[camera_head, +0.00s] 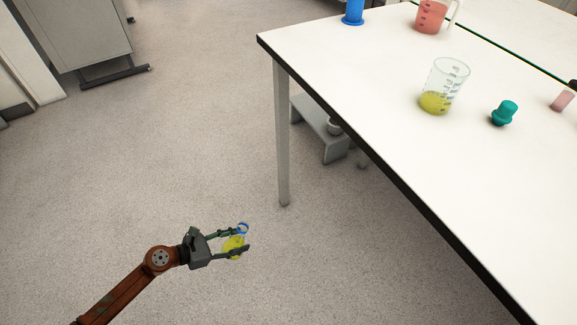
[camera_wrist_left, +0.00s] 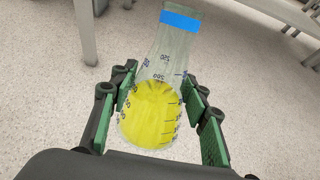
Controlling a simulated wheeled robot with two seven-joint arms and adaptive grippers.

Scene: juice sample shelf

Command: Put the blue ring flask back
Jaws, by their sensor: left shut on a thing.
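The blue ring flask (camera_wrist_left: 158,72) is a clear conical flask with a blue band at its neck and yellow liquid in its lower part. It also shows in the head view (camera_head: 235,242), small and partly covered by the fingers. My left gripper (camera_head: 232,242) is shut on the flask and holds it in the air over the floor, left of the table. In the left wrist view the green finger pads of the left gripper (camera_wrist_left: 166,118) stand on both sides of the flask. My right gripper is in neither view.
A white table (camera_head: 350,85) with a dark edge fills the right side. On it stand a beaker of yellow liquid (camera_head: 435,102), a teal stopper (camera_head: 504,113), a red-filled jug (camera_head: 430,17) and a blue-based object (camera_head: 353,12). A table leg (camera_head: 282,140) stands below the left corner. Open floor surrounds the gripper.

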